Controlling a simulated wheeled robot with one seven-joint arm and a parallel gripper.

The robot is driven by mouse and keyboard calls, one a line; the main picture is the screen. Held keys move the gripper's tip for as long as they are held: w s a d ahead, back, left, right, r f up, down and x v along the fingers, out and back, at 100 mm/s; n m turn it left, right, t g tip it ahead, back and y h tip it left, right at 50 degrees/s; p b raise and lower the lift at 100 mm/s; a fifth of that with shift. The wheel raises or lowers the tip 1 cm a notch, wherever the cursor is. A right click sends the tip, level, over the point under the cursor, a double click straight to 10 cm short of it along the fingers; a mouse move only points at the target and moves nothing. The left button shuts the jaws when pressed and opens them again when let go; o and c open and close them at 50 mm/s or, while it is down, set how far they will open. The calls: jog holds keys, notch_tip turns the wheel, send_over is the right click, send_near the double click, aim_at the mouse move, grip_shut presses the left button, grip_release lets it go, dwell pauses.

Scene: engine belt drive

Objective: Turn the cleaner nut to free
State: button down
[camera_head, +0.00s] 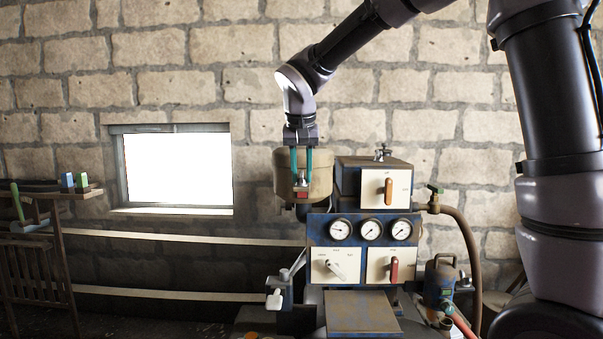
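A tan round canister (320,180), which looks like the air cleaner, stands at the upper left of the blue engine panel. A small grey metal piece (302,181), possibly the cleaner nut, shows at its front with a red block (302,196) just below. My gripper (302,175) points down in front of the canister, its two teal fingers apart with a gap between them. The fingertips are at or just above the grey piece. I cannot tell whether they touch it, and its shape is too small to make out.
The blue panel (318,228) carries round gauges and white switch plates; a box with an orange lever (388,190) and a tap (382,152) stands right of the canister. A brown hose (468,240) hangs at the right. Free room lies left, before the window (175,168).

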jog(key=shift+n, duration=0.4)
jog(key=n+y, duration=0.1)
jog(key=n, duration=0.2)
jog(key=shift+w+d+n+y, duration=0.1)
jog(key=shift+d+n+y, duration=0.2)
jog(key=shift+n+y, duration=0.1)
jog(key=n, duration=0.2)
jog(key=n+g+y, duration=0.1)
jog(key=n, duration=0.1)
jog(key=shift+w+d+y, duration=0.15)
jog(key=shift+y, duration=0.15)
jog(key=n, duration=0.2)
jog(key=n+g+y, duration=0.1)
jog(key=n, duration=0.2)
jog(key=shift+w+d+g, duration=0.1)
jog(key=shift+w+g, duration=0.05)
jog(key=shift+g, duration=0.15)
jog(key=n+g, duration=0.1)
jog(key=n, duration=0.3)
jog(key=shift+w, duration=0.15)
jog(key=shift+n+g, duration=0.3)
jog(key=shift+g, duration=0.1)
jog(key=c, duration=0.7)
grip_release()
